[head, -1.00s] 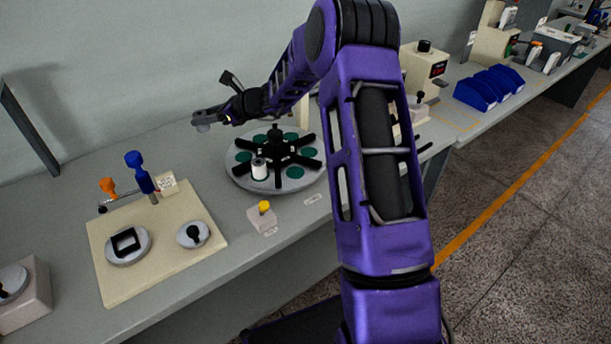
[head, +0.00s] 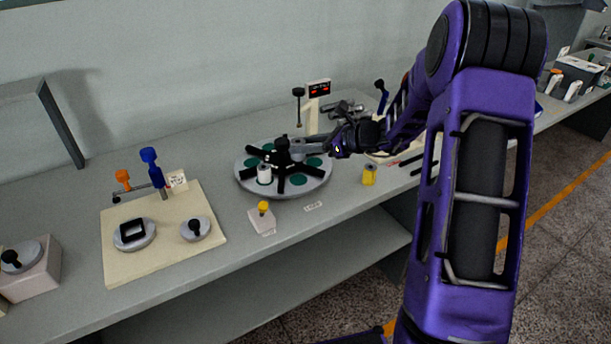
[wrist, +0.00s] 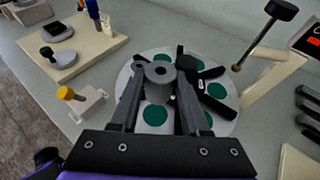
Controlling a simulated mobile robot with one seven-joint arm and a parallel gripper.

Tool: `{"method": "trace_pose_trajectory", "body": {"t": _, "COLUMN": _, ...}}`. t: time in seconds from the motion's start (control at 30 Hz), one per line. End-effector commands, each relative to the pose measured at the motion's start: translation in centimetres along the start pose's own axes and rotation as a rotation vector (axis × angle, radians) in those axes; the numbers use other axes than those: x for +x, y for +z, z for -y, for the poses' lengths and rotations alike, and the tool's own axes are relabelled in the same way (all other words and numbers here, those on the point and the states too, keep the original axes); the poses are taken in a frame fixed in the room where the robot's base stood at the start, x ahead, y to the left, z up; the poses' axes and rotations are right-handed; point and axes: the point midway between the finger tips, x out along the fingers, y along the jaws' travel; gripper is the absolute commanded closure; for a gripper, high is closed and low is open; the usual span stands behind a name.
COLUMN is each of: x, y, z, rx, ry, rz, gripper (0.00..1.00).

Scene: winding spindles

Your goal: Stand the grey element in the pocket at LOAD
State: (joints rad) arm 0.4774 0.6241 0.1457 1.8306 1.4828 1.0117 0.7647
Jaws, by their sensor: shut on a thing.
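The grey element (wrist: 160,72) is a short cylinder with a dark hole in its top. My gripper (wrist: 160,82) is shut on it, with one finger on each side. In the head view, my gripper (head: 303,147) is over the right part of the round grey turntable (head: 322,186), close to its black hub. The turntable has green round pockets between black arms. A white cylinder (head: 264,174) stands in the front left pocket. A small label (head: 313,206) lies at the front of the turntable, but I cannot read it. My fingers hide part of the turntable in the wrist view.
A post with a red display (head: 318,90) stands behind. A cream board (head: 150,255) with grey discs lies to the left. The bench front is mostly clear.

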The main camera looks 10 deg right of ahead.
Motion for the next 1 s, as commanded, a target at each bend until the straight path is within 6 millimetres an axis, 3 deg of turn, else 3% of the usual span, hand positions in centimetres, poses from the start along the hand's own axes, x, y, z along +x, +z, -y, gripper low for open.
{"method": "trace_pose_trajectory", "body": {"t": 0.1, "x": 0.9, "y": -2.2, "z": 0.0, "rx": 0.005, "ry": 0.001, "rz": -0.001, "gripper": 1.00}}
{"method": "trace_pose_trajectory", "body": {"t": 0.37, "x": 1.8, "y": -4.2, "z": 0.0, "rx": 0.003, "ry": -0.001, "rz": 0.000, "gripper": 1.00}}
{"method": "trace_pose_trajectory", "body": {"t": 0.53, "x": 2.7, "y": -6.5, "z": 0.0, "rx": 0.003, "ry": 0.000, "rz": -0.001, "gripper": 1.00}}
{"method": "trace_pose_trajectory", "body": {"t": 0.93, "x": 3.0, "y": -7.1, "z": 0.0, "rx": 0.000, "ry": -0.001, "rz": 0.000, "gripper": 1.00}}
{"method": "trace_pose_trajectory", "body": {"t": 0.97, "x": 3.0, "y": -7.1, "z": 0.0, "rx": 0.000, "ry": -0.001, "rz": 0.000, "gripper": 0.53}}
{"method": "trace_pose_trajectory", "body": {"t": 1.0, "x": 3.0, "y": -7.0, "z": 0.0, "rx": 0.000, "ry": -0.001, "rz": 0.000, "gripper": 0.45}}
